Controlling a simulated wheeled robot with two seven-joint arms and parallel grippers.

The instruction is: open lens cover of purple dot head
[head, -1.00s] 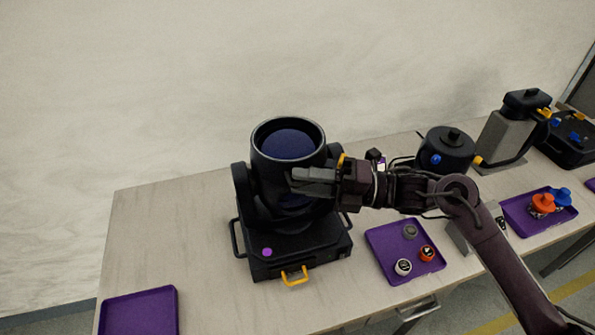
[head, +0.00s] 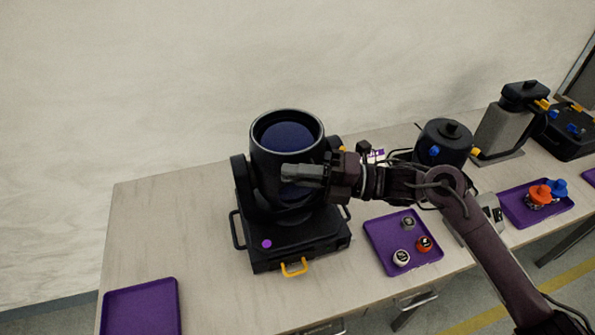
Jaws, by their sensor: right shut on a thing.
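The purple dot head (head: 287,150) is a black moving-head lamp on a black base, with a purple dot (head: 267,244) on the base's front. Its barrel points up and a dark blue round lens or cover (head: 287,137) sits inside the rim. My right gripper (head: 290,174) comes in from the right and lies across the front of the barrel, below the rim. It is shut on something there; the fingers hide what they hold. My left gripper is not in view.
A purple tray (head: 385,262) with several small round parts lies right of the lamp. An empty purple tray (head: 140,308) is at the front left. Further right stand a black round housing (head: 445,143), a grey and black unit (head: 503,130) and another purple tray (head: 515,212).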

